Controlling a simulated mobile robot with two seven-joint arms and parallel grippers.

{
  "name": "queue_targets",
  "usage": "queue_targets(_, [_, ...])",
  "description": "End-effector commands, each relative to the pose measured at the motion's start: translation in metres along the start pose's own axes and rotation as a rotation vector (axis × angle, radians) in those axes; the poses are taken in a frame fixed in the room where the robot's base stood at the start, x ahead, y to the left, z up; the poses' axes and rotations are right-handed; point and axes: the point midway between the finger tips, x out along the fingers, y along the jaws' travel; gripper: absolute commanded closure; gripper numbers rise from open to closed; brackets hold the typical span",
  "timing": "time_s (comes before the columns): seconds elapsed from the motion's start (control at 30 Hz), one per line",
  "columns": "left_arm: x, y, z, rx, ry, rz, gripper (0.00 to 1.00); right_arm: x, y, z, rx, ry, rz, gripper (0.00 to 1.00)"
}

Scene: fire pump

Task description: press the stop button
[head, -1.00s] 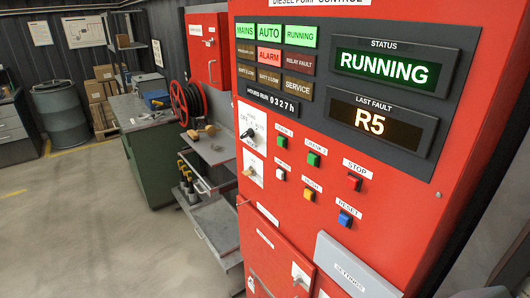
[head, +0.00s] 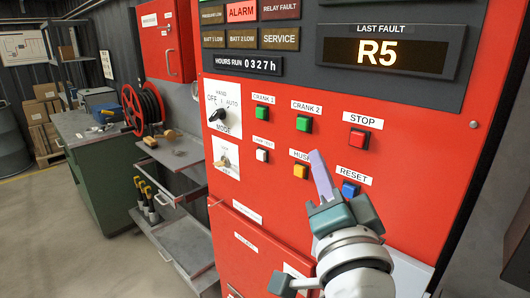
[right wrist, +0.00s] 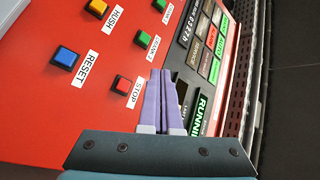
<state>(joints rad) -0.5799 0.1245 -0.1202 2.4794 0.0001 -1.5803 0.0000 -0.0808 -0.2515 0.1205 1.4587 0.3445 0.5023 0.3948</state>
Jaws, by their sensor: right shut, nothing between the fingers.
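The red stop button (head: 359,138) sits on the red pump control panel (head: 420,180), under the white STOP label. It also shows in the right wrist view (right wrist: 122,86), just left of the fingertips. My right gripper (head: 320,163) is shut and empty, its purple fingers pointing up at the panel. In the head view its tips are below and left of the stop button, near the HUSH label. In the right wrist view the shut fingers (right wrist: 160,80) lie beside the STOP label. I cannot see any contact with the button. My left gripper is not in view.
The blue reset button (head: 349,189) and yellow hush button (head: 300,171) are close to the fingers. Green crank buttons (head: 304,123) and a mode switch (head: 218,114) are further left. Open shelves and a hose reel (head: 143,107) stand left of the panel.

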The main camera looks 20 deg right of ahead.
Motion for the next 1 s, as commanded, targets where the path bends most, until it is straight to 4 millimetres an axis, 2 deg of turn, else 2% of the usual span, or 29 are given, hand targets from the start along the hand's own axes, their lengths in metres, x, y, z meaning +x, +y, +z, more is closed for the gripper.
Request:
queue_targets(0.07, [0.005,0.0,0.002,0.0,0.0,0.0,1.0,-0.001,0.004,-0.001,0.018,0.031,0.0,1.0])
queue_targets(0.57, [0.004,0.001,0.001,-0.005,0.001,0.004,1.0,0.002,0.005,-0.005,0.024,0.047,-0.003,1.0])
queue_targets(1.0, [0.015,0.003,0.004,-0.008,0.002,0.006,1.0,0.04,0.035,-0.035,0.022,0.047,-0.004,1.0])
